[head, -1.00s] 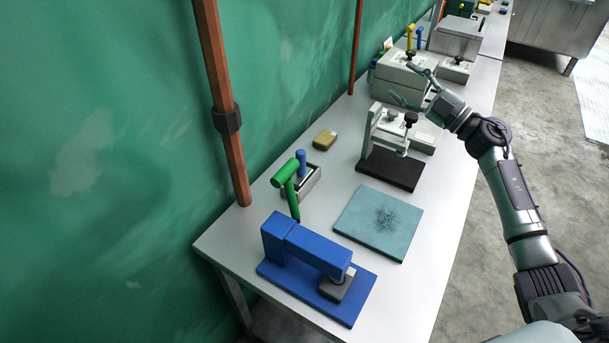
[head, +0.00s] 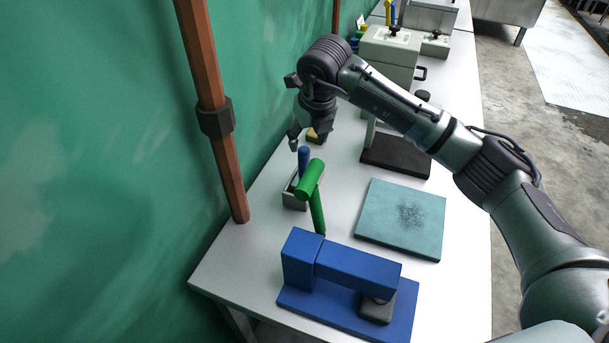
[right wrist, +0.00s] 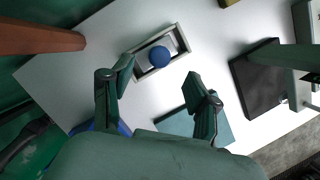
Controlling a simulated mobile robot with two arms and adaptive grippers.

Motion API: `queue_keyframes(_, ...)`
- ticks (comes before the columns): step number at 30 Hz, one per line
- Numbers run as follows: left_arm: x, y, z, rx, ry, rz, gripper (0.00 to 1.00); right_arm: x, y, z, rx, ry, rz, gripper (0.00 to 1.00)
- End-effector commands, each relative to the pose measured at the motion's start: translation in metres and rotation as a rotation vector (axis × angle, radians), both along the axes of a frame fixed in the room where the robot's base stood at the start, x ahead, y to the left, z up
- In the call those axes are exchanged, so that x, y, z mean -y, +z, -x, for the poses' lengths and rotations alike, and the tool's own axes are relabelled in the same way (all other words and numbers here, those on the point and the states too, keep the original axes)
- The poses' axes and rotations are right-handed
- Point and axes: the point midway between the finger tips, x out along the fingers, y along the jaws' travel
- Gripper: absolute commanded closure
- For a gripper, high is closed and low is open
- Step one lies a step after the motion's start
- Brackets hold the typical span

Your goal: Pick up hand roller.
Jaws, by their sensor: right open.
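A green T-shaped tool (head: 317,204), with a thick cylinder across a slim handle, shows in the head view beside a small tray (head: 294,204). A blue upright cylinder (head: 304,161) stands at the tray. I cannot tell for sure which of the two is the hand roller. My right gripper (head: 307,138) is open and empty, pointing down above the tray area. In the right wrist view the blue round top (right wrist: 159,57) shows over the tray (right wrist: 149,73), just beyond my spread fingers (right wrist: 160,80). The green tool is not clearly visible there. My left gripper is not in view.
A blue press (head: 345,268) stands at the near table end, with a teal pad (head: 385,220) behind it. A black-based stand (head: 395,157) and grey boxes (head: 390,50) are farther back. A brown post (head: 220,120) rises at the left by the green wall.

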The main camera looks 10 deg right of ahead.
Motion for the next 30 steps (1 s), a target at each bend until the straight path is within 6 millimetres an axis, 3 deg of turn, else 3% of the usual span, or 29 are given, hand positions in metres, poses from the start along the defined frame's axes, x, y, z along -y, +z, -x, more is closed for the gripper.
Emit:
queue_keyframes(4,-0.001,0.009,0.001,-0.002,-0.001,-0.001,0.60,-0.002,-0.024,-0.007,-0.004,-0.001,-0.002,0.40)
queue_keyframes(11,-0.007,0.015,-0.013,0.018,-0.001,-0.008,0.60,-0.003,-0.042,-0.013,-0.002,0.000,-0.003,0.40)
queue_keyframes(15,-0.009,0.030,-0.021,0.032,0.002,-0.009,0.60,-0.004,-0.057,-0.017,-0.006,-0.001,-0.002,0.40)
queue_keyframes(21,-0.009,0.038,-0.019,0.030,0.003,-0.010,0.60,-0.006,-0.084,-0.025,-0.003,0.000,-0.004,0.40)
queue_keyframes(30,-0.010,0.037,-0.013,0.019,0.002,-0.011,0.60,-0.006,-0.090,-0.027,0.000,0.000,-0.003,0.42)
